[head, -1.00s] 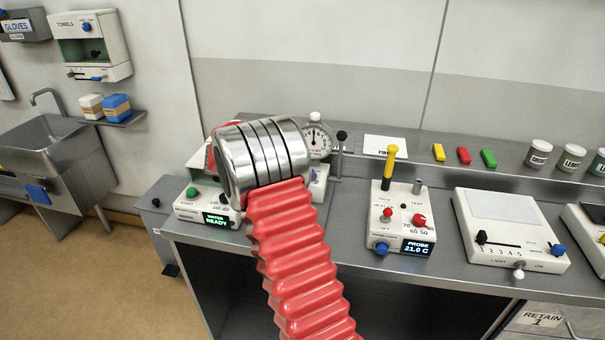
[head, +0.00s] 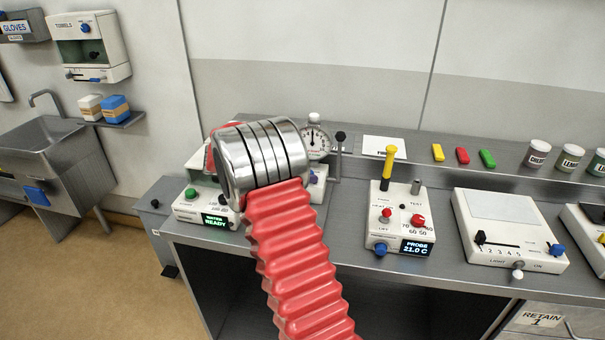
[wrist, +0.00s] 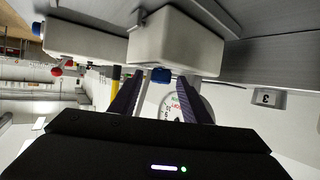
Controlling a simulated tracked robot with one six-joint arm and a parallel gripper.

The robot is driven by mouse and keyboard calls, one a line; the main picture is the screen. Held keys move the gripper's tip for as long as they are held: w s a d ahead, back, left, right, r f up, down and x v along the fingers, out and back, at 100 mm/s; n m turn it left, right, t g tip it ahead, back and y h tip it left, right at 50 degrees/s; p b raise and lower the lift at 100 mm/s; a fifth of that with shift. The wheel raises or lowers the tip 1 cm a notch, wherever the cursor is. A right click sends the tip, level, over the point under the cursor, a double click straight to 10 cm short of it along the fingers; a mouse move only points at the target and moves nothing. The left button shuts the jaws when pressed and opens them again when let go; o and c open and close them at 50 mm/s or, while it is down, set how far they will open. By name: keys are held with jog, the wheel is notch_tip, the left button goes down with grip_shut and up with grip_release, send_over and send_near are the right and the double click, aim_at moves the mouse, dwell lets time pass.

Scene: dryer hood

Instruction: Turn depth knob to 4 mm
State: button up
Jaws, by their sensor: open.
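No label reading depth is legible, so I cannot tell for sure which knob is the depth knob. A dial gauge (head: 316,141) stands on the bench behind my arm, with a black ball knob (head: 341,136) beside it. The unit under the gauge is mostly hidden by my arm; a purple knob (head: 313,178) shows at its right. In the wrist view my gripper (wrist: 161,77) is open, with its two dark fingers apart. A blue knob (wrist: 160,76) on a pale box (wrist: 176,42) appears between the fingertips; contact cannot be told. A round dial (wrist: 200,106) shows partly behind the right finger.
A water unit (head: 207,212) reading READY stands left of my arm. A probe unit (head: 400,215) with a yellow handle (head: 390,165) stands to the right, then a light box (head: 508,225). Colored blocks and jars line the back shelf. Bench between my arm and the probe unit is clear.

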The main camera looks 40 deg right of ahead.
jog(key=v, duration=1.3)
jog(key=shift+w+a+r, duration=0.2)
jog(key=shift+a, duration=0.05)
